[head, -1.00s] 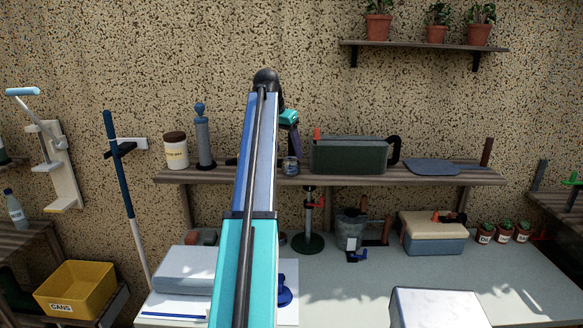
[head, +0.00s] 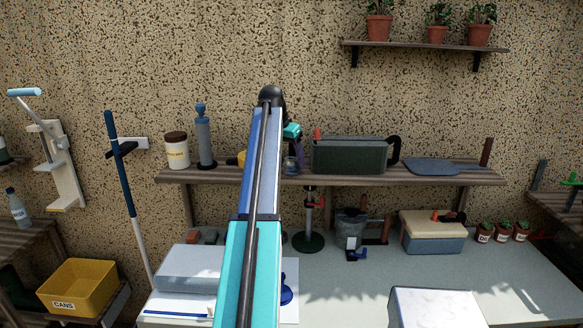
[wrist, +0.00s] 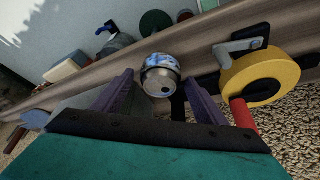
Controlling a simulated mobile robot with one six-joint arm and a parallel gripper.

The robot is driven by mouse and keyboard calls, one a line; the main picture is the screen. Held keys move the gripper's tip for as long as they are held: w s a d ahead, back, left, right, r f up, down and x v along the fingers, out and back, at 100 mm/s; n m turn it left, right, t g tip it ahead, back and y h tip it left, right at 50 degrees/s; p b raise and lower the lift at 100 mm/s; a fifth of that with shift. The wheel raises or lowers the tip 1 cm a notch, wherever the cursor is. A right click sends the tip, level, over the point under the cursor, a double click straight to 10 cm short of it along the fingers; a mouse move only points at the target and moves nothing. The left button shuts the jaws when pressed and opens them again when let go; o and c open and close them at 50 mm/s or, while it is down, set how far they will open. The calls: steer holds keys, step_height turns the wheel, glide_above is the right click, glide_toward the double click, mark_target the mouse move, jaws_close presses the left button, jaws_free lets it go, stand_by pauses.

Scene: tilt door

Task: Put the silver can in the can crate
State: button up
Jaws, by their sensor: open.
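The silver can (wrist: 161,76) stands on the wooden wall shelf (head: 440,178), with a blue pattern on its side. It also shows in the head view (head: 290,167), partly covered by my gripper. My gripper (wrist: 163,84) is open, with one purple finger on each side of the can in the wrist view. I cannot tell whether either finger touches it. In the head view my gripper (head: 295,152) is just above and at the can. The can crate (head: 92,296) is a yellow bin labelled CANS at the lower left; no contents show.
A dark green box (head: 348,157) stands right of the can. A caulk tube (head: 204,142) and a jar (head: 177,152) stand at the shelf's left.

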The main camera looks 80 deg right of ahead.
mark_target(290, 160)
steer(key=shift+p+x, duration=0.45)
steer(key=shift+x, duration=1.2)
steer(key=c, duration=1.2)
steer(key=shift+r, duration=0.15)
steer(key=shift+r+b, duration=0.9)
steer(key=shift+r, duration=0.8)
steer(key=shift+w+a, duration=0.25)
steer(key=shift+a, duration=0.6)
steer(key=w+a+r+b, duration=0.1)
steer(key=w+a+b, duration=0.3)
steer(key=a, duration=0.9)
steer(key=shift+a+r, duration=0.2)
steer(key=shift+a, duration=0.15)
